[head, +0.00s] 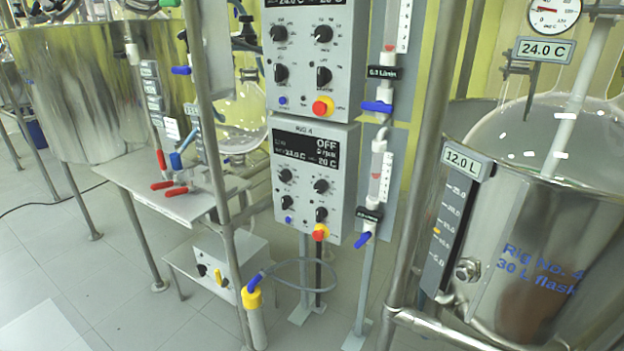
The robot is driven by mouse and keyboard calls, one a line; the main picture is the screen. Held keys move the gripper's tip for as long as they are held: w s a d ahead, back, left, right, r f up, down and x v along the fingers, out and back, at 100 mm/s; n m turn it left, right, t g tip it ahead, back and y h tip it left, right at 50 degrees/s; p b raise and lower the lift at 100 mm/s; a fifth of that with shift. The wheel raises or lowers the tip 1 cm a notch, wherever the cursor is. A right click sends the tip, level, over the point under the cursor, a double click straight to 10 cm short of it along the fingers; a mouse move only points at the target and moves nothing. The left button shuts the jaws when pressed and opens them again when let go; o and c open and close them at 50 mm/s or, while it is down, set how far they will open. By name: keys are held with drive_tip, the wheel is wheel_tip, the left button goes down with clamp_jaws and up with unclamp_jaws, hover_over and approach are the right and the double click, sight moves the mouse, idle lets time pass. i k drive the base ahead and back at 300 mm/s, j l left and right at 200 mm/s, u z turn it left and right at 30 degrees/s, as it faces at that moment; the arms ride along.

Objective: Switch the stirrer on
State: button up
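A grey control box (302,196) marked as a rig, its last character hard to read, hangs on the frame in the middle of the head view. Its dark display (304,150) reads OFF, with an rpm line and temperatures below. Under it are black knobs, including an upper left knob (285,175), an upper right knob (321,186), a lower left knob (281,202) and a lower right knob (321,214). A blue button (288,219) and a red-and-yellow stop button (320,232) sit at the bottom. The knob labels are too small to read. My gripper is not in view.
A similar control box (301,52) sits above. Flowmeters with blue valve handles (377,107) stand right of both. A steel vessel (530,235) marked Rig No. 4 is at right, behind a steel post (421,160). Another post (212,150) stands left. Floor shows at lower left.

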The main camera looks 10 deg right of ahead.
sight(287, 201)
drive_tip(key=i+j+u, duration=0.2)
drive_tip(key=i+j, duration=1.85)
